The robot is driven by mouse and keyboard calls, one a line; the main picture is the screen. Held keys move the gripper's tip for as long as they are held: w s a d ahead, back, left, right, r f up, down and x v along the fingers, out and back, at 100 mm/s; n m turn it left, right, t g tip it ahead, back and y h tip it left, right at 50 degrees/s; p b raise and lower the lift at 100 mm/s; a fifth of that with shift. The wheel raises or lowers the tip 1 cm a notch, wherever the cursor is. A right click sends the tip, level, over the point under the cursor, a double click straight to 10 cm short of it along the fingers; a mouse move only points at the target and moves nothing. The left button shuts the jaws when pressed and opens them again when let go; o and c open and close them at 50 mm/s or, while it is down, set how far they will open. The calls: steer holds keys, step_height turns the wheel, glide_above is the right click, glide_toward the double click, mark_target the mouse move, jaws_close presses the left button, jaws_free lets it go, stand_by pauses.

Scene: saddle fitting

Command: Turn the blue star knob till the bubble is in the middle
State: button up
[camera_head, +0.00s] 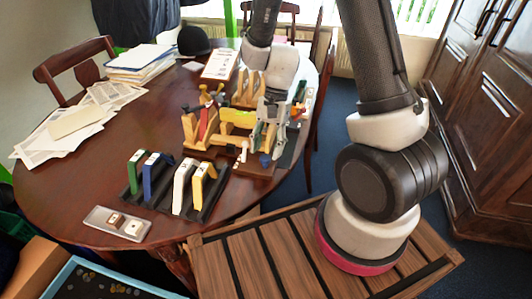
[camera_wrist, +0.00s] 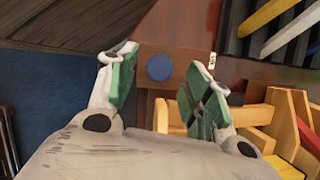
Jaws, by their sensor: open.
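The blue star knob (camera_wrist: 159,67) shows in the wrist view as a round blue disc on a brown wooden block. It lies between the green-padded fingers of my gripper (camera_wrist: 163,85), a little beyond their tips in the picture. My gripper is open and no finger is seen touching the knob. In the head view the knob (camera_head: 264,160) is a small blue spot at the front of the wooden fixture, just below my gripper (camera_head: 272,122). A small white marked piece (camera_wrist: 212,61) stands to the right of the knob. I cannot make out the bubble.
Wooden and yellow saddle parts (camera_head: 236,118) stand close beside my gripper. A black rack (camera_head: 205,205) with coloured angled pieces is at the front left of them. A metal tray (camera_head: 103,218) lies near the table edge. Papers (camera_head: 85,120) cover the left side.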

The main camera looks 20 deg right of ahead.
steer(key=v, duration=0.9)
steer(key=shift+r, duration=0.3)
steer(key=shift+w, duration=0.1)
steer(key=shift+c, duration=0.2)
